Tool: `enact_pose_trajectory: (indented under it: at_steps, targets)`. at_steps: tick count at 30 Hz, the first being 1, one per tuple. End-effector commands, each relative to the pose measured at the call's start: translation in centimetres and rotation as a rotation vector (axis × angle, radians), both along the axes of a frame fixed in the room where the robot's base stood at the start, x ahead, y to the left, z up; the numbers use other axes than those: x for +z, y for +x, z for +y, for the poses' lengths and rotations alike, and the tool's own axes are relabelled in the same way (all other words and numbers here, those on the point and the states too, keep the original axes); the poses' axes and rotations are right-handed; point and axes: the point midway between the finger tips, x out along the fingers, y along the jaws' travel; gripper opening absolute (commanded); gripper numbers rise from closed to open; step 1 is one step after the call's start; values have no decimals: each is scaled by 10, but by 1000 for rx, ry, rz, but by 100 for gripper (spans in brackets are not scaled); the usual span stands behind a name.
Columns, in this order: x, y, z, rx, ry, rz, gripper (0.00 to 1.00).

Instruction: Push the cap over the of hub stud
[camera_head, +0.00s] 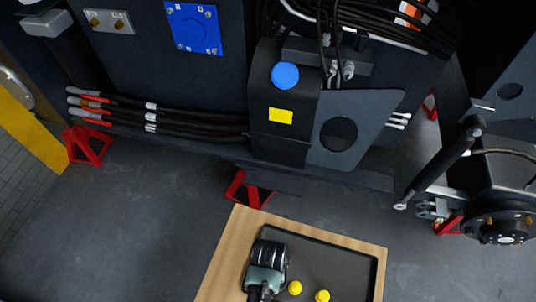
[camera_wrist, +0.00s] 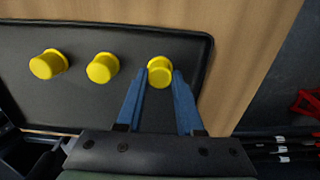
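Three yellow caps stand in a black tray (camera_wrist: 100,112). In the wrist view they are the left cap (camera_wrist: 47,65), the middle cap (camera_wrist: 102,68) and the right cap (camera_wrist: 159,74). My gripper (camera_wrist: 160,76) has its two blue fingers on either side of the right cap. The fingers look spread, and I see no firm grip on the cap. In the head view my gripper (camera_head: 266,254) is over the tray's left side and hides that cap. The wheel hub (camera_head: 505,229) is at the right, with small brass-coloured studs on its dark face.
The tray lies on a wooden board (camera_head: 228,252) at the bottom of the head view. The dark chassis (camera_head: 200,75) fills the top. Red stands (camera_head: 88,145) are on the grey floor. A strut (camera_head: 440,168) runs beside the hub. Floor between board and hub is clear.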

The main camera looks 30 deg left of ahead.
Motion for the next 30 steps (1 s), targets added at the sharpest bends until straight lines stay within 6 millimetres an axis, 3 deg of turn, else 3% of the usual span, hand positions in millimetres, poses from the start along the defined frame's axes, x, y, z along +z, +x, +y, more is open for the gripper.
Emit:
enact_pose_trajectory:
  at_steps: [5,24,30]
  targets:
    - [4,0,0,0,0,0,5]
    - [60,0,0,0,0,1,5]
    - [60,0,0,0,0,0,5]
